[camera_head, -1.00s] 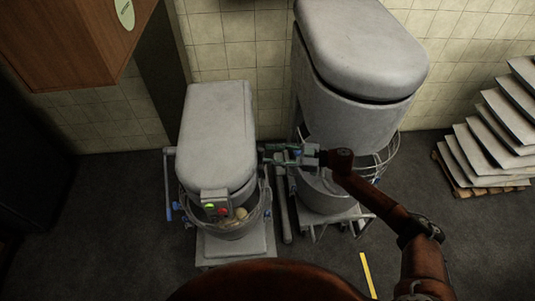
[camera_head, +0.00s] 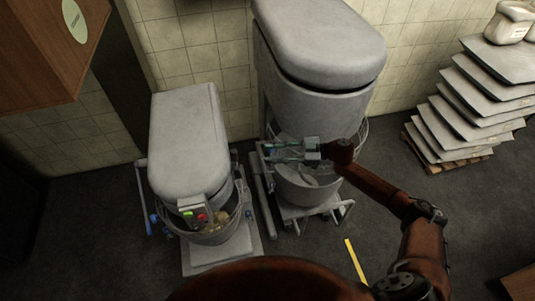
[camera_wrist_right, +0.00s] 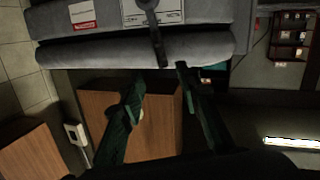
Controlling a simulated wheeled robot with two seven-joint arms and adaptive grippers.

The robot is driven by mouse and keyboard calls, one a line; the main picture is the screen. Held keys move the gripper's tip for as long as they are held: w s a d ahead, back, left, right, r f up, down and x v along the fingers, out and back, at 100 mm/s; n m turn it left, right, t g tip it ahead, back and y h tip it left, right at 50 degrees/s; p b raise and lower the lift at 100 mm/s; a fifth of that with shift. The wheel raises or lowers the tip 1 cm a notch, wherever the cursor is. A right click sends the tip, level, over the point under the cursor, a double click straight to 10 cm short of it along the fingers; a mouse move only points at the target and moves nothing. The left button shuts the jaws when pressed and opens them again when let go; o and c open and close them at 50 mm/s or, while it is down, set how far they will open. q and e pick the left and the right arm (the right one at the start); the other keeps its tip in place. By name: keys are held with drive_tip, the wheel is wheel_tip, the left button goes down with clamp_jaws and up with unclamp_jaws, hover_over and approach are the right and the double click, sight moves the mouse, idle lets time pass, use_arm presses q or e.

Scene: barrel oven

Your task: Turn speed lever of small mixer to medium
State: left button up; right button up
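The small mixer (camera_head: 190,140) is a grey machine at left centre in the head view, with a green and red button panel (camera_head: 192,215) at its front. My right gripper (camera_head: 278,152) is to the right of its body, with a gap between them, and points left. In the right wrist view the gripper (camera_wrist_right: 161,74) has its two dark green fingers spread. A dark speed lever (camera_wrist_right: 153,30) hangs on the mixer's grey labelled side; its lower end appears between the fingertips. I cannot tell the depth or any contact. The lever is not visible in the head view. My left gripper is out of view.
A larger grey mixer (camera_head: 320,60) with a bowl and wire guard stands directly behind my right gripper. Stacked flour sacks (camera_head: 470,105) lie on a pallet at right. A wooden cabinet (camera_head: 45,50) is at upper left. Floor (camera_head: 320,245) is open in front.

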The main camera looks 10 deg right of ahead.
drive_tip(key=shift+s+a+f+n, duration=0.15)
drive_tip(key=shift+s+f+n, duration=0.15)
drive_tip(key=shift+f, duration=0.05)
drive_tip(key=shift+c, duration=0.9)
drive_tip(key=s+f+n+b, duration=0.1)
drive_tip(key=n, duration=0.1)
drive_tip(key=s+a+f+n+t+b, duration=0.1)
drive_tip(key=s+n, duration=0.1)
drive_tip(key=n, duration=0.1)
drive_tip(key=shift+a+f+y, duration=0.2)
drive_tip(key=shift+y, duration=0.1)
drive_tip(key=c, duration=0.5)
drive_tip(key=s+n+t+b, duration=0.1)
drive_tip(key=n, duration=0.1)
drive_tip(key=s+f+n+t+b, duration=0.1)
drive_tip(key=s+n, duration=0.1)
drive_tip(key=n, duration=0.1)
drive_tip(key=shift+n, duration=0.3)
clamp_jaws()
drive_tip(key=n+t, duration=0.2)
drive_tip(key=n, duration=0.2)
approach(235, 160)
drive_tip(key=s+a+r, duration=0.2)
drive_tip(key=a, duration=0.3)
drive_tip(key=w, duration=0.4)
drive_tip(key=shift+w+a+r+p, duration=0.1)
drive_tip(key=shift+a+r+p, duration=0.25)
drive_tip(key=shift+r, duration=0.05)
